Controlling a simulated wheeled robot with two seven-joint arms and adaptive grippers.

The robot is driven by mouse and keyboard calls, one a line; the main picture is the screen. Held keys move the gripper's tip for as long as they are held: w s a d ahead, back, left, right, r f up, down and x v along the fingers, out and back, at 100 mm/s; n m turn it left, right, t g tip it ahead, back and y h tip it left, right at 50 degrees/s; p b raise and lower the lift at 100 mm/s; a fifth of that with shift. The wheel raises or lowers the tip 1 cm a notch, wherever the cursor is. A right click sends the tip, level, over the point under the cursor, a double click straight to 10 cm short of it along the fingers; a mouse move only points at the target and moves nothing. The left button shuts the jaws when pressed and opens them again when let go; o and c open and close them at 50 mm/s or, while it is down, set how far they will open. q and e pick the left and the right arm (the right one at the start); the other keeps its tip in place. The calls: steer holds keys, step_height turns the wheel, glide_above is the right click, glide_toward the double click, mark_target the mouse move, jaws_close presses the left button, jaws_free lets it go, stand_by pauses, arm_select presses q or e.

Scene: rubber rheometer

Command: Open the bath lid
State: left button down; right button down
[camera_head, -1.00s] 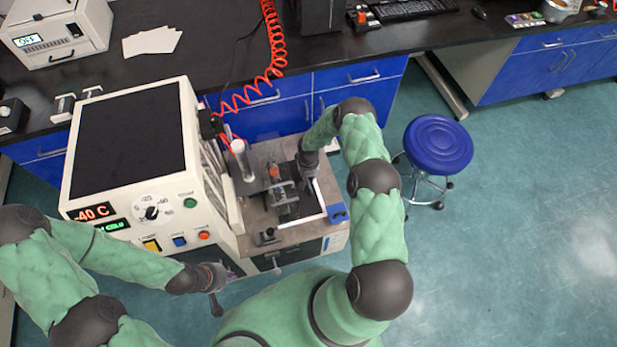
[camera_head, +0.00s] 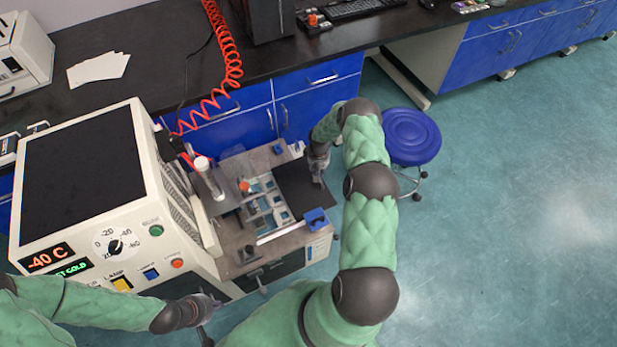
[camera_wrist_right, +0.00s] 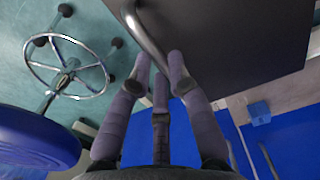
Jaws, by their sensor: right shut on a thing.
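The bath lid (camera_head: 297,184) is a dark flat plate. It stands swung out at the right of the machine's worktop, and the opening beside it shows light blue and white parts inside. My right gripper (camera_head: 319,172) is at the lid's right side. In the right wrist view my right gripper (camera_wrist_right: 160,85) has its fingers around the lid's metal bar handle (camera_wrist_right: 147,35), with the lid (camera_wrist_right: 235,40) filling the upper right. My left gripper (camera_head: 206,312) is low, in front of the machine; its fingers are too small to read.
The white machine (camera_head: 150,180) with a -40 C display stands at left. A blue stool (camera_head: 410,135) stands right of my right arm, also in the right wrist view (camera_wrist_right: 35,138). Blue drawers (camera_head: 310,95) lie behind. Floor at right is free.

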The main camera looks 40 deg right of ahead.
steer(key=shift+s+d, duration=0.1)
steer(key=shift+d, duration=0.1)
steer(key=c, duration=1.2)
jaws_free()
steer(key=shift+o, duration=0.2)
step_height(320, 180, up, 12)
